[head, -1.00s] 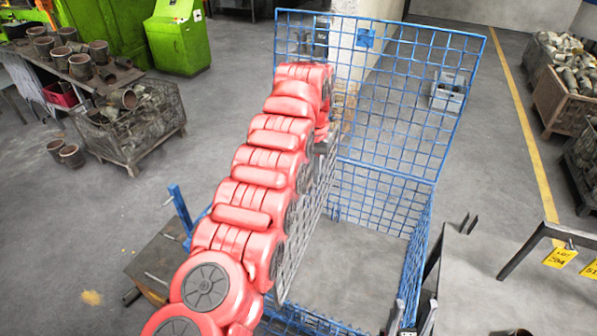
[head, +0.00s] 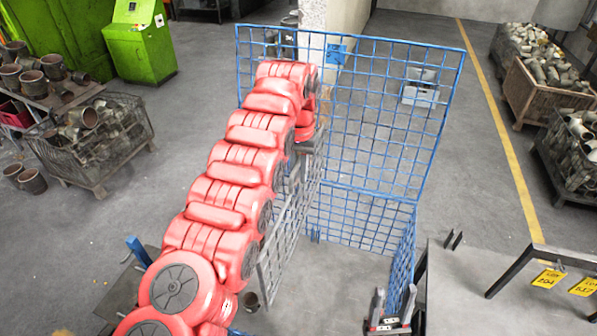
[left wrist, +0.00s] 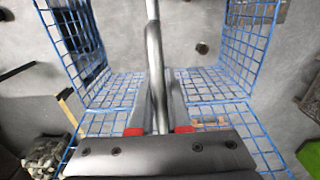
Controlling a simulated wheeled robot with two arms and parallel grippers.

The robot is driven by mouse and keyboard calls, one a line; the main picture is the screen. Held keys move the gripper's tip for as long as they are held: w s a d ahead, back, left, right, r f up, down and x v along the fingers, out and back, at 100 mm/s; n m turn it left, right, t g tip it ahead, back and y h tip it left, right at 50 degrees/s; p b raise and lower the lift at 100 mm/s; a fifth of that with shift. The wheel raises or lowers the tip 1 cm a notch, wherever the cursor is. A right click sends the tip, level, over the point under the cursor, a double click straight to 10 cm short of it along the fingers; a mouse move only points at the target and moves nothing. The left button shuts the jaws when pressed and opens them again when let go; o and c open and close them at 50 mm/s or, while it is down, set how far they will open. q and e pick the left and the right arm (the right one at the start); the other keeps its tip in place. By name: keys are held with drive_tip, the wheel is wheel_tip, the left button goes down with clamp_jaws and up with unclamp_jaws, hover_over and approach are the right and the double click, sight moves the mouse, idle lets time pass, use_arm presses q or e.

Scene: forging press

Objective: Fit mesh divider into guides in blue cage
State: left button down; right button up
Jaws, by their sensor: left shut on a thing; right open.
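The blue mesh cage (head: 388,208) stands in the middle of the head view, with a tall mesh panel (head: 390,110) at its back. The grey mesh divider (head: 283,222) is upright over the cage's left part. I cannot tell if its edges are in the guides. In the left wrist view, my left gripper (left wrist: 158,131) is shut on the divider (left wrist: 154,50), seen edge-on between red-tipped fingers. My right gripper (head: 393,306) is open and empty near the cage's front right.
A grey table (head: 470,300) with yellow tags stands at the right. A green machine (head: 140,45) is at the back left.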

sight(299, 223)
use_arm(q)
drive_tip(key=shift+s+f+b, duration=0.1)
drive_tip(key=shift+f+b, duration=0.2)
drive_tip(key=shift+f, duration=0.15)
drive_tip(key=shift+f+b, duration=0.3)
drive_tip(key=shift+w+f+b, duration=0.15)
drive_tip(key=shift+f+b, duration=0.3)
drive_tip(key=shift+f, duration=0.05)
drive_tip(key=shift+w+f+b, duration=0.15)
drive_tip(key=shift+f+b, duration=0.25)
drive_tip(key=shift+f, duration=0.1)
drive_tip(key=shift+s+f+b, duration=0.15)
drive_tip(key=shift+f+b, duration=0.6)
drive_tip(key=shift+b, duration=0.15)
wheel_tip(299, 223, down, 2)
drive_tip(key=shift+f+b, duration=0.25)
drive_tip(key=shift+b, duration=0.9)
wheel_tip(299, 223, down, 3)
drive_tip(key=shift+r+b, duration=0.1)
drive_tip(key=shift+b, duration=1.15)
drive_tip(key=shift+f+b, duration=0.5)
drive_tip(key=shift+f, duration=6.05)
drive_tip(key=shift+f+b, duration=0.5)
drive_tip(key=shift+f, duration=0.8)
